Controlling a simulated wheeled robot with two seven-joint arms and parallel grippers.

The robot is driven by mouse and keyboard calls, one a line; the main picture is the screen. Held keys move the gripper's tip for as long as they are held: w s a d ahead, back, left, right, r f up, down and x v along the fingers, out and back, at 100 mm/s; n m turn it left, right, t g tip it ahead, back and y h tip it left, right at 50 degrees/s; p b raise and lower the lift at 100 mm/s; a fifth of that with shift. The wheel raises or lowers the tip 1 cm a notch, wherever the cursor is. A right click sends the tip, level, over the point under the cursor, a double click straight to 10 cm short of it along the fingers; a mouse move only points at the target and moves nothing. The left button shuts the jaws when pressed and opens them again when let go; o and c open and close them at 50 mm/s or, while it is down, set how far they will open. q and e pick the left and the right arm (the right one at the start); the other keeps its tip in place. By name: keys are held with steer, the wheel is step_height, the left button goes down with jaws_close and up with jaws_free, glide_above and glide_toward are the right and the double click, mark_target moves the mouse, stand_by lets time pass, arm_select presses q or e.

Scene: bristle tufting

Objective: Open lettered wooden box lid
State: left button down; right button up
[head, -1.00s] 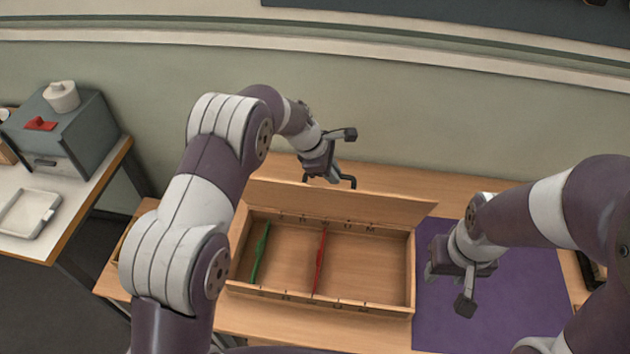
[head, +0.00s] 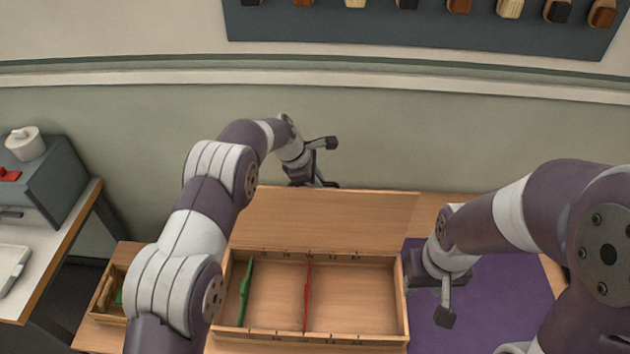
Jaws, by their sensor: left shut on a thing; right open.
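The wooden box (head: 356,340) stands on the wooden table, with letters along its rear edge. A green piece (head: 245,292) and a red piece (head: 307,297) stand across its inside. Its lid (head: 330,222) is swung open and leans back behind the box, its inner face toward me. My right gripper (head: 430,300) is open and empty, over the purple mat just right of the box.
The purple mat (head: 500,310) lies right of the box. A small wooden tray (head: 100,300) sits at the left end of the table. A grey machine (head: 45,190) stands on a side table at left. Several brushes hang on a dark wall board (head: 420,28).

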arm_select(q)
steer(key=shift+s+f, duration=0.4)
steer(key=shift+f, duration=0.25)
steer(key=c, duration=1.1)
jaws_free()
steer(key=shift+w, duration=0.1)
steer(key=shift+w+r, duration=0.2)
steer(key=shift+w, duration=0.15)
steer(key=v, duration=1.2)
steer(key=shift+a+r, duration=0.1)
steer(key=shift+r, duration=0.2)
steer(key=shift+w, duration=0.1)
